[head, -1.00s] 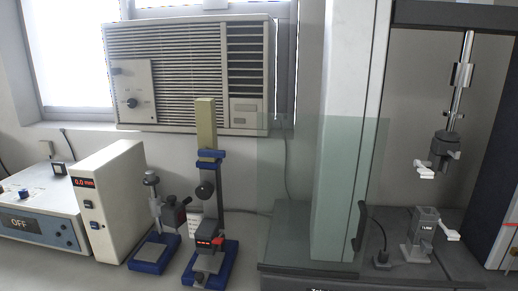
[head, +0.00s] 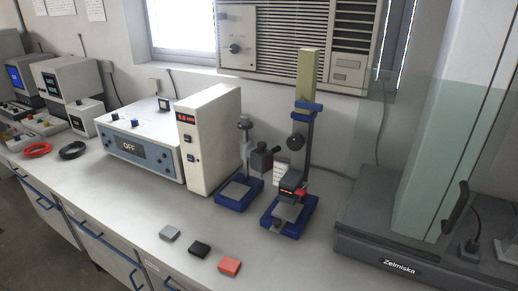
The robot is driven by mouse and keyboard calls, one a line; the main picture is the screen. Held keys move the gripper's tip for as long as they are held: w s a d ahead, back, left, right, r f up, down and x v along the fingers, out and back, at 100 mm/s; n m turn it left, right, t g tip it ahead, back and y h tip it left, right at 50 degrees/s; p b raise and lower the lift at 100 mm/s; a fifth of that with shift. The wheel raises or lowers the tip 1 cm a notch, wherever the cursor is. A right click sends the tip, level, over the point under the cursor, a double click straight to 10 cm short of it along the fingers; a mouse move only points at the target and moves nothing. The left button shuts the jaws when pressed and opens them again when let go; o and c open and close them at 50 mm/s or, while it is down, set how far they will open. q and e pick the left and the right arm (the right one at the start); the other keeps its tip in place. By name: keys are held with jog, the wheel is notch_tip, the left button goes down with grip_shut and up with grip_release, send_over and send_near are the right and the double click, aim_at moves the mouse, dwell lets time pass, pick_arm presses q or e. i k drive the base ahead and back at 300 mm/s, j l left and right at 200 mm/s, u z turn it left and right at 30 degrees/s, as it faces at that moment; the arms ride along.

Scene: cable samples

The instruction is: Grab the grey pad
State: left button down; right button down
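The grey pad (head: 170,233) is a small flat block lying on the white bench top near its front edge. It is the leftmost of three pads in a slanting row, with a black pad (head: 200,248) and a red-orange pad (head: 229,265) to its right. The pads lie apart from each other, and nothing covers the grey one. Neither of my grippers shows in the head view.
A white box with a display (head: 212,140) and a blue-fronted "OFF" unit (head: 141,151) stand behind the pads. Two blue-based stands (head: 291,214) are to the right, then a large glass-shielded machine (head: 400,262). Red (head: 37,150) and black cable coils (head: 72,151) lie far left.

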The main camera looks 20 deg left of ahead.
aim_at(169, 233)
jog(key=u, duration=1.35)
jog(key=i+j+z, duration=0.5)
jog(key=j+z, duration=0.15)
jog(key=i+j+z, duration=0.15)
jog(key=j+z, duration=0.15)
jog(key=j, duration=0.25)
